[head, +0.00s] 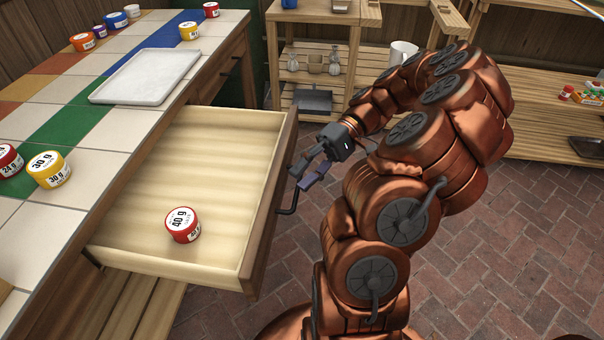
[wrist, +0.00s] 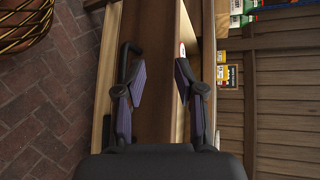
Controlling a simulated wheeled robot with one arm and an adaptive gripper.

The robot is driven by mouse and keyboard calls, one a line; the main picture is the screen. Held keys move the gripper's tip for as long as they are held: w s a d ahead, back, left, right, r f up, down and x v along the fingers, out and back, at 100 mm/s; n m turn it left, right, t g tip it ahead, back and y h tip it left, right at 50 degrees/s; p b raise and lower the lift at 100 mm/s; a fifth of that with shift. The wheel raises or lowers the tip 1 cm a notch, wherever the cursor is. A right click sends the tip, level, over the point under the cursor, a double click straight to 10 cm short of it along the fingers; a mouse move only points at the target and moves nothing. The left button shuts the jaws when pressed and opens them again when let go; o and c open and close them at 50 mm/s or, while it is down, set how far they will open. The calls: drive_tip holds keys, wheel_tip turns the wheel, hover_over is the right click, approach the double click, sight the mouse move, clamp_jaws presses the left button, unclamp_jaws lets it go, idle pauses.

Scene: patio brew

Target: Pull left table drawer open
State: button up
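The table drawer (head: 205,160) is pulled out well beyond the tiled table's side, its pale wooden inside showing. A red-lidded 40 g jar (head: 183,225) stands in it. The drawer's black bar handle (head: 290,198) is on its front panel, partly behind my gripper. My gripper (head: 308,177) is just outside the drawer front, close to the handle. In the wrist view my gripper (wrist: 158,85) has its two fingers apart, with the brown front panel (wrist: 155,40) showing between them. The handle (wrist: 125,58) shows beside the left finger; I cannot tell whether they touch.
The tiled tabletop (head: 100,118) carries a white tray (head: 146,76) and several lidded jars, including a yellow 30 g one (head: 49,169). Wooden shelves (head: 310,78) stand behind. The brick floor (head: 480,250) at the right is clear.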

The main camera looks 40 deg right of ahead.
drive_tip(key=shift+d+p, duration=1.7)
drive_tip(key=shift+d, duration=0.25)
drive_tip(key=shift+f+p+v, duration=0.1)
drive_tip(key=shift+p+v, duration=0.65)
drive_tip(key=shift+p, duration=0.9)
drive_tip(key=shift+f+p+v, duration=0.15)
drive_tip(key=shift+p+v, duration=0.6)
drive_tip(key=shift+p, duration=0.85)
drive_tip(key=shift+s+d+p, duration=0.25)
drive_tip(key=shift+d+p, duration=0.35)
drive_tip(key=shift+p, duration=0.8)
drive_tip(key=shift+d+f, duration=0.1)
drive_tip(key=shift+d, duration=0.1)
